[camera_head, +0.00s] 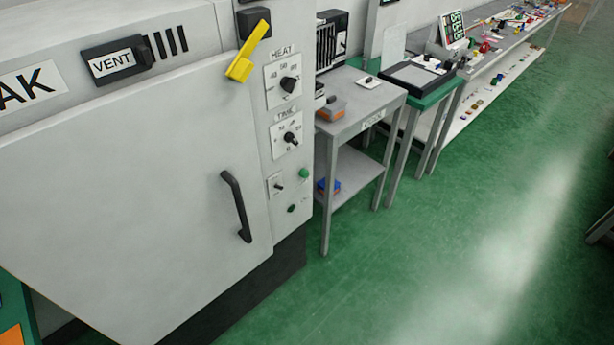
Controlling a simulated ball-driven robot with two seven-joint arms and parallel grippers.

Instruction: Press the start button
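A grey cabinet (130,190) fills the left side. Its narrow front panel carries a bright green round button (304,173). A darker green round button (291,208) sits below and left of it. No readable label marks either as the start button. A small toggle switch (278,186) is left of the bright green button. Above are a HEAT knob (288,84) and a TIME knob (291,138). A yellow lever (248,52) is tilted at the top of the panel. Neither of my grippers is in view.
The cabinet door has a black handle (238,207) and appears shut. A VENT slider (116,61) is above it. A grey two-shelf table (357,108) stands right of the cabinet, with a long bench (492,62) beyond. The green floor (430,250) in front is clear.

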